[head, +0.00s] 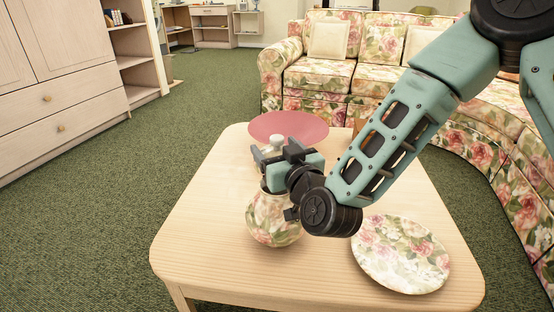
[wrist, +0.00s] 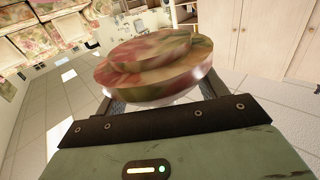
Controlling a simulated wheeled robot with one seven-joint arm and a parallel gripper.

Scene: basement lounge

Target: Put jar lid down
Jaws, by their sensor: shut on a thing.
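The jar lid (wrist: 150,72) is a round, stepped disc with a pink and green floral pattern. In the wrist view it sits at the fingertips of my gripper (wrist: 160,100), which is shut on it. In the head view my gripper (head: 278,154) is over the coffee table, above a round floral jar (head: 270,222). A pale knob-like piece (head: 275,142) shows between the fingers there; the rest of the lid is hard to make out. My gripper and wrist hide the jar's top.
A floral sofa (head: 330,75) stands behind, a wooden cabinet (head: 60,75) at far left.

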